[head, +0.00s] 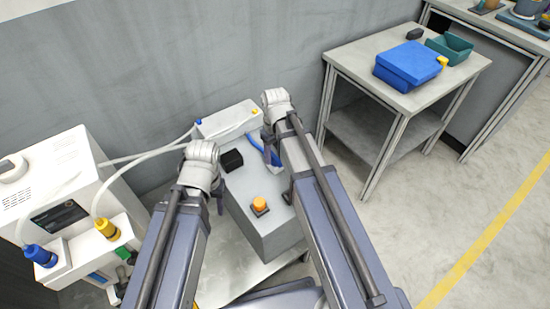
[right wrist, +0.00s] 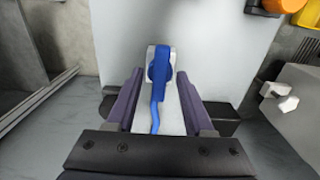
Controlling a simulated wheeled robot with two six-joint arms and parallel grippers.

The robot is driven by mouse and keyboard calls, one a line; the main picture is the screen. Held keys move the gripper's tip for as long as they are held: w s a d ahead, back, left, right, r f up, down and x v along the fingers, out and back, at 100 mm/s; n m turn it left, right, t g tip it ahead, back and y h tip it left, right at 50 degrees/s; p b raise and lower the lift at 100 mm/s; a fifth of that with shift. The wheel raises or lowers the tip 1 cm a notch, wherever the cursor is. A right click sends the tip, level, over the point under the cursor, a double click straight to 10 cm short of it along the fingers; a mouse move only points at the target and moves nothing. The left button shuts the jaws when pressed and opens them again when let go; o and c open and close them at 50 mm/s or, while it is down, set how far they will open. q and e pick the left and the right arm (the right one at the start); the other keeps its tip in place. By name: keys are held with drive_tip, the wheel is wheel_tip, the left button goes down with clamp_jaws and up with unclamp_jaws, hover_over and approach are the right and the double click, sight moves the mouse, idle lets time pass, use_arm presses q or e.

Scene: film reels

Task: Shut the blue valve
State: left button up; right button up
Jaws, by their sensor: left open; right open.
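A blue lever-like valve (right wrist: 159,66) on a pale mount shows in the right wrist view, with a thin wavy blue part running down from it. In that view it lies between the parted fingers of my right gripper (right wrist: 158,84), which is open; I cannot tell whether they touch it. In the head view a blue piece (head: 258,149) shows beside my right wrist, partly hidden by it. My left gripper (head: 218,194) is open by the grey box's left side, its fingers partly hidden by the wrist.
A grey box (head: 262,229) carries an orange button (head: 260,203) and a black block (head: 231,160). A white machine (head: 60,175) with blue and yellow fittings stands left, with hoses to a pale box (head: 229,119). A table (head: 347,61) at right holds a blue case (head: 408,64).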

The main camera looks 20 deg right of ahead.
clamp_jaws()
idle(0.4)
